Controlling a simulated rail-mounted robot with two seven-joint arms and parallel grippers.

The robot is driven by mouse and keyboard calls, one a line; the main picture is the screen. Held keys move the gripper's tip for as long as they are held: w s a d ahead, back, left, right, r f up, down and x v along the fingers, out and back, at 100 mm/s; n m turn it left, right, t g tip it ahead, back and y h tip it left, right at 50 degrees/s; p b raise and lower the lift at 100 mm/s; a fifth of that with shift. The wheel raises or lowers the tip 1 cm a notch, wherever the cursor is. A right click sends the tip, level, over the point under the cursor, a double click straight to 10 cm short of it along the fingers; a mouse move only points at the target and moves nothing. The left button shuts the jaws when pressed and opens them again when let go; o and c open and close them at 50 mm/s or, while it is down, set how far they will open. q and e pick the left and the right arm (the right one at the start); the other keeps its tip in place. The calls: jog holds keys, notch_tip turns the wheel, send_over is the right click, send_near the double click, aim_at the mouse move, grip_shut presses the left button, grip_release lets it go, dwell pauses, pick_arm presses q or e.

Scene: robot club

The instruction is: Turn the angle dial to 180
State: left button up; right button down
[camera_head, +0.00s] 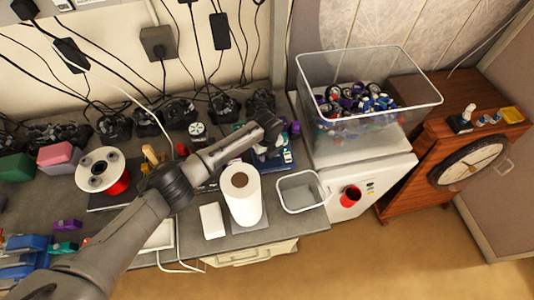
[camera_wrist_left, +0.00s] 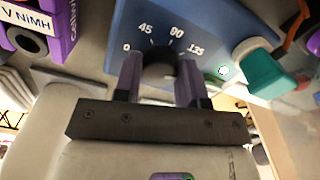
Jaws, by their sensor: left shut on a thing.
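In the left wrist view a blue panel (camera_wrist_left: 205,22) carries white numbers 0, 45, 90 and 135 in an arc around a dark dial knob (camera_wrist_left: 160,72). The 180 mark is not visible. My left gripper (camera_wrist_left: 160,62) has a purple-grey finger on each side of the knob and is shut on it. I cannot tell the pointer's exact angle. In the head view my left arm reaches over the bench to the blue panel (camera_head: 288,157), and its wrist hides the dial. My right gripper is not in view.
A teal-and-orange tool (camera_wrist_left: 262,70) lies close to the panel. A white paper roll (camera_head: 241,196) and a clear empty bin (camera_head: 300,191) stand in front of the arm. Chargers and cables (camera_head: 115,122) line the back. A large clear bin (camera_head: 365,135) of parts stands right.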

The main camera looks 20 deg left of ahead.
pick_arm(q)
jog(key=shift+r+m, duration=0.1)
jog(key=shift+m, duration=1.2)
jog(key=shift+m+b, duration=0.3)
jog(key=o, duration=0.9)
notch_tip(320, 180, up, 14)
jog(key=shift+f+b, duration=0.15)
jog(key=shift+b, duration=0.35)
